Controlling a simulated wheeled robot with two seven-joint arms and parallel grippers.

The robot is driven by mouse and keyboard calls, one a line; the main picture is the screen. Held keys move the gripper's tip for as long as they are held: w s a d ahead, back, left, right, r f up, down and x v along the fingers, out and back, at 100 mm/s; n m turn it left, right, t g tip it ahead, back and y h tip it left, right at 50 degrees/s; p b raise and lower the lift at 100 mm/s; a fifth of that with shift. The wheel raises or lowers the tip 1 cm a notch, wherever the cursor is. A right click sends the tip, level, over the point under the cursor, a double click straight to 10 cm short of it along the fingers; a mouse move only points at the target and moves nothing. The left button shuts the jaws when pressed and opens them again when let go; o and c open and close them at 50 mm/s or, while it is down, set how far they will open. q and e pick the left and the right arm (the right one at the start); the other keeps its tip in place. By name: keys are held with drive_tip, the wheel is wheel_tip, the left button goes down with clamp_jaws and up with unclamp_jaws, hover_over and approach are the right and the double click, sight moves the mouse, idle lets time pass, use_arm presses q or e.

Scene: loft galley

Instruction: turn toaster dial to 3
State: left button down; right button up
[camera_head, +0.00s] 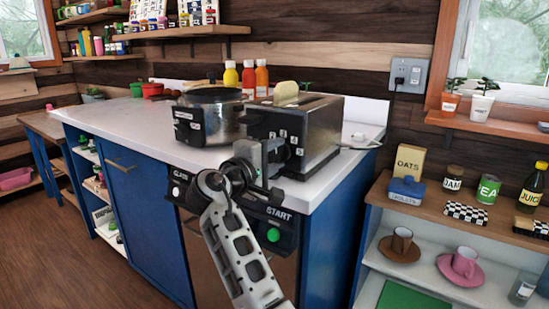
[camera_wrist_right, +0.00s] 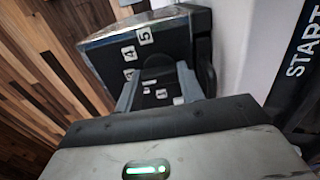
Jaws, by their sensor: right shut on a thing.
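The toaster (camera_head: 318,140) is a dark metal box on the white counter, with bread showing in its top. Its numbered front also shows in the right wrist view (camera_wrist_right: 105,55), with 5 and 4 readable; the other labels are blurred or partly covered. My right gripper (camera_head: 270,160) is at the toaster's front. In the right wrist view its two grey fingers (camera_wrist_right: 158,84) are closed on the sides of the dark dial (camera_wrist_right: 158,68). The dial's pointer cannot be made out, so its setting is unclear. The dial is hidden behind the gripper in the head view. My left gripper is not in view.
A steel pot (camera_head: 212,118) stands left of the toaster, close to it. Several sauce bottles (camera_head: 247,78) stand behind. Below the counter edge is a dishwasher panel with a green START button (camera_head: 273,235). A shelf (camera_head: 430,197) with cups and jars is at right.

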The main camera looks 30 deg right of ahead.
idle(0.3)
drive_tip(key=o, duration=1)
drive_tip(key=v, duration=1.6)
drive_tip(key=shift+b, duration=0.3)
drive_tip(key=shift+f, duration=0.1)
